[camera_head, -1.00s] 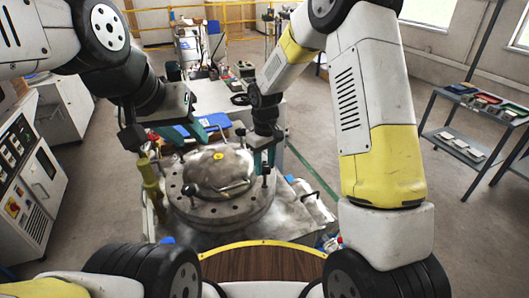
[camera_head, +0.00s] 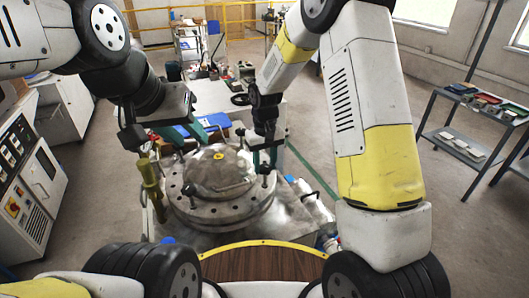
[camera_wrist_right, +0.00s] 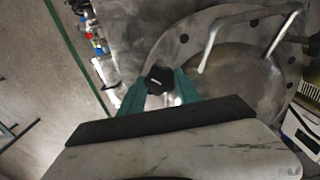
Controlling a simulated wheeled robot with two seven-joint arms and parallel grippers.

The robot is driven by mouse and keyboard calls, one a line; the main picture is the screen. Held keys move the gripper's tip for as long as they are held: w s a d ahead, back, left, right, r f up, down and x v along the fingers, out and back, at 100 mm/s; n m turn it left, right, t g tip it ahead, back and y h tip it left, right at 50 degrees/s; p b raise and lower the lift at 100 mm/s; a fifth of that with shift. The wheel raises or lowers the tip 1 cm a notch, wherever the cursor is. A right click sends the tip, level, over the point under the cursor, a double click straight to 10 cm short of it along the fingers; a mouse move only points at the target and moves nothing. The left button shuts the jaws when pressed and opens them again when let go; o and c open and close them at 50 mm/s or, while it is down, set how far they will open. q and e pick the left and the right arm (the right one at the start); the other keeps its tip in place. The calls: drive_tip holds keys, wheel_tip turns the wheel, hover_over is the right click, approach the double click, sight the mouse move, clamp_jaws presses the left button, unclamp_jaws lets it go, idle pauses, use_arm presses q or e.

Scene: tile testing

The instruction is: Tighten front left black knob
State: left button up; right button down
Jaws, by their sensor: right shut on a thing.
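A round metal vessel lid (camera_head: 222,170) sits on a bolted flange (camera_head: 215,212) in the middle of the head view. A black knob (camera_head: 189,191) stands upright at the flange's front left. Another black knob (camera_head: 266,168) is at its right side, and one more (camera_head: 240,133) is at the back. My right gripper (camera_head: 265,157) is at the right side of the flange. In the right wrist view its teal fingers (camera_wrist_right: 160,88) are shut on a black knob (camera_wrist_right: 159,79) with a pale mark on top. My left gripper (camera_head: 188,137) hangs over the back left of the lid, its teal fingers apart and empty.
A yellow post (camera_head: 150,185) stands left of the flange, close under my left arm. A shelf rack (camera_head: 470,130) stands far right.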

drive_tip(key=c, duration=0.9)
unclamp_jaws()
drive_tip(key=shift+o, duration=0.2)
drive_tip(key=shift+r, duration=3.95)
drive_tip(key=s+d+r+m+t, duration=0.1)
drive_tip(key=s+d+r, duration=0.35)
drive_tip(key=r, duration=0.35)
drive_tip(key=s+d+r+m+t, duration=0.1)
drive_tip(key=s+d+r, duration=0.2)
drive_tip(key=s, duration=0.3)
drive_tip(key=s+d+r+m+t+y, duration=0.1)
drive_tip(key=s+d+r+t, duration=0.1)
drive_tip(key=s, duration=0.4)
drive_tip(key=s+d+r+t+y, duration=0.1)
drive_tip(key=s+d+r+t, duration=0.1)
drive_tip(key=s+d+r, duration=0.2)
drive_tip(key=shift+s+r+m, duration=0.4)
drive_tip(key=shift+s+r, duration=0.1)
drive_tip(key=shift+s, duration=0.7)
